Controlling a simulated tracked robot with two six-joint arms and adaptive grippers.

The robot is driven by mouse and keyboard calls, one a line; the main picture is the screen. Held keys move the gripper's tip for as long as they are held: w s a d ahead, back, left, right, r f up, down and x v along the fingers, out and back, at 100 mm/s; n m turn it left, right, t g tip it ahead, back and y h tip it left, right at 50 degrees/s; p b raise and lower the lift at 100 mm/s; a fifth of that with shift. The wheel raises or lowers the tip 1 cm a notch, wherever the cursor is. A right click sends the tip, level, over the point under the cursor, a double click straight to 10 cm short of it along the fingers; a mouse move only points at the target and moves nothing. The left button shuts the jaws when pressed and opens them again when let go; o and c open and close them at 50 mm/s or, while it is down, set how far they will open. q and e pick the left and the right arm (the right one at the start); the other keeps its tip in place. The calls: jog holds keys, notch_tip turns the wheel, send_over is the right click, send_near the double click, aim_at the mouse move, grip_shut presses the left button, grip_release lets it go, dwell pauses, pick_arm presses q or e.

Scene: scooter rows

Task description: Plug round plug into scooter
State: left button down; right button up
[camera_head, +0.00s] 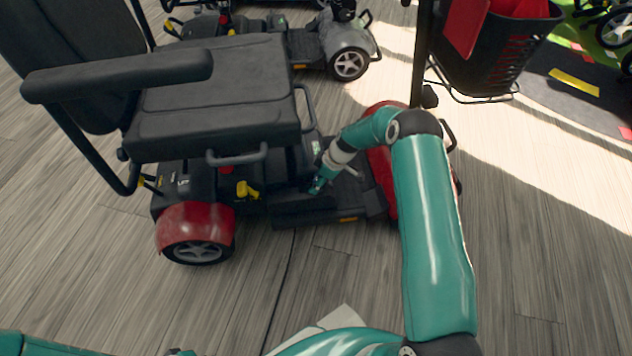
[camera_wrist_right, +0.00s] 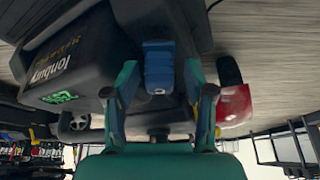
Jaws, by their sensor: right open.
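The red and black scooter (camera_head: 215,115) stands left of centre in the head view, its seat over a black rear body. My right gripper (camera_head: 317,186) reaches down to the scooter's low black deck, just right of the seat. In the right wrist view my right gripper (camera_wrist_right: 160,88) is open, its two teal fingers apart. A blue ridged piece (camera_wrist_right: 158,62) shows between and beyond the fingertips, against the black body; I cannot tell whether it is the round plug. No scooter socket can be made out. My left gripper is not in view.
A grey scooter (camera_head: 345,50) stands behind. A black basket (camera_head: 495,50) with red contents hangs at the upper right. A black lettered box (camera_wrist_right: 80,65) is beside the fingers in the wrist view. The wooden floor (camera_head: 545,270) at right is clear.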

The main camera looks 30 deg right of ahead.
jog(key=v, duration=1.2)
jog(key=shift+w+a, duration=0.1)
